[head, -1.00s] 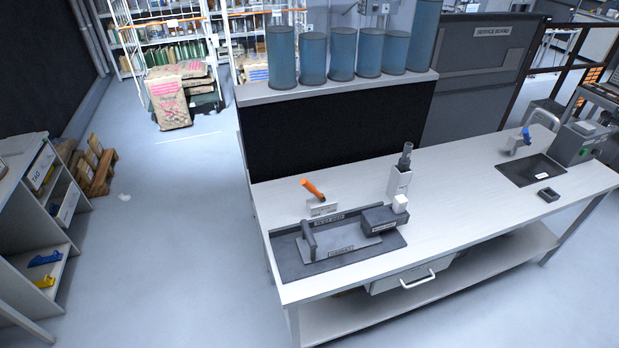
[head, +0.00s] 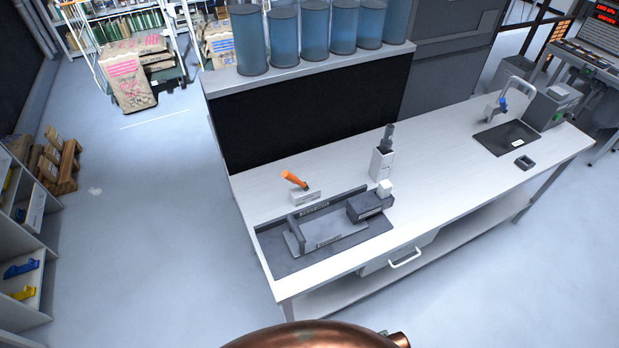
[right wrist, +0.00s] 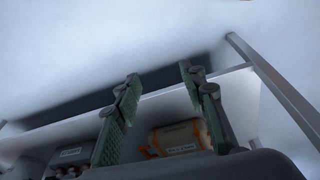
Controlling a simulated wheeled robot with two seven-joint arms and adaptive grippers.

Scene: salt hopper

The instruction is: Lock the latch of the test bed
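The test bed (head: 265,243) is a dark plate on the near left part of the white bench. It carries a flat grey labelled plate (head: 345,240) with an upright grey bar (head: 295,234) at its left end and a dark labelled block (head: 366,206) at its right. A white cube (head: 384,187) sits by the block. An orange handle (head: 294,179) leans from a labelled white base behind the bed. I cannot tell which part is the latch. My right gripper (right wrist: 160,80) is open and empty, with green-padded fingers apart. Neither gripper shows in the head view.
A grey upright tool in a white holder (head: 381,164) stands behind the block. Blue cylinders (head: 285,37) line a raised shelf. The bench's middle (head: 440,165) is clear. The right wrist view shows an orange-edged labelled box (right wrist: 175,138) beyond the fingers.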

